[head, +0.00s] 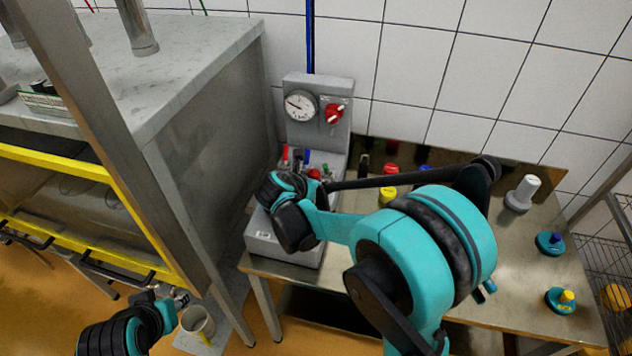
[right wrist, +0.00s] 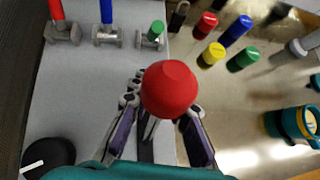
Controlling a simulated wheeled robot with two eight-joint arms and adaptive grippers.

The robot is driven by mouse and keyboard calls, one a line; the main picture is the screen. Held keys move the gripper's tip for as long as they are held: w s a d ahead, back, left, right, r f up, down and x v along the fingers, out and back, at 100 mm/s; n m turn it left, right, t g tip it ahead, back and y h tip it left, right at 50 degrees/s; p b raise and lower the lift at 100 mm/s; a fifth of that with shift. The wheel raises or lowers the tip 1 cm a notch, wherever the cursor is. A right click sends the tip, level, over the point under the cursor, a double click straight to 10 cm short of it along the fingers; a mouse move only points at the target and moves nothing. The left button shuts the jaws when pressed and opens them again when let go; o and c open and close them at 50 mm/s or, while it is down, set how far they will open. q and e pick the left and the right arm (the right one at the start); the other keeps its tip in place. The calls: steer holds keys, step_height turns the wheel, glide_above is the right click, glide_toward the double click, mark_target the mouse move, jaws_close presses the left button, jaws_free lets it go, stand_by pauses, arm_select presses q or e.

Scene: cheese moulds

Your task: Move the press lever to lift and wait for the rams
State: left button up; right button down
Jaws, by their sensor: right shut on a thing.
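The press lever's red ball knob (right wrist: 169,89) fills the middle of the right wrist view, and its dark stem runs down below it. My right gripper (right wrist: 165,112) is shut on this knob, with fingers on both sides of it. In the head view the red knob (head: 315,173) shows just past my right wrist, above the grey control console (head: 262,240). My left gripper (head: 178,299) is low at the left, away from the console; its finger opening is too small to tell. The rams (head: 138,28) stand at the top left on the press.
A gauge (head: 301,105) and a red rotary switch (head: 335,112) sit on the upright panel. Red (right wrist: 60,16), blue (right wrist: 107,20) and green (right wrist: 154,33) valve handles line the console. Coloured cylinders and teal-based pieces stand on the steel table (head: 520,270). A cup (head: 198,322) is near my left gripper.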

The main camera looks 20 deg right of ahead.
steer(key=shift+w+d+g+y, duration=0.3)
steer(key=shift+w, duration=0.25)
steer(key=c, duration=1.6)
jaws_free()
steer(key=shift+f, duration=0.2)
steer(key=v, duration=1.2)
